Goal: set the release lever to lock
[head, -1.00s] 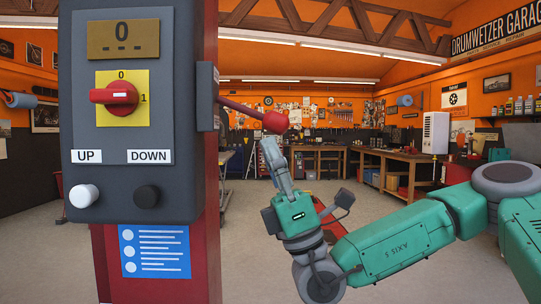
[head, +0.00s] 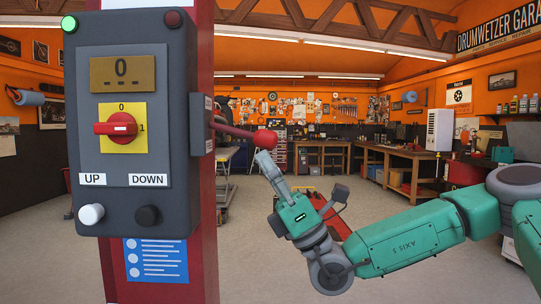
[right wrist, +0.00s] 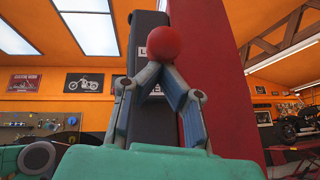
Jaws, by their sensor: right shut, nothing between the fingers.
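The release lever (head: 238,132) is a red rod with a round red ball knob (head: 265,139). It sticks out from the right side of the grey control box (head: 180,200) and slopes slightly down toward its ball. My right gripper (head: 262,156) is shut and empty, pointing up just under the ball. In the right wrist view the ball (right wrist: 163,43) sits just beyond the shut fingertips (right wrist: 160,68); I cannot tell whether they touch it. The lever's side plate carries labels too small to read in the head view. My left gripper is not in view.
The box has a red rotary knob (head: 121,128), a white UP button (head: 91,214), a black DOWN button (head: 147,215) and a lit green lamp (head: 69,24). It is mounted on a red column (head: 205,260).

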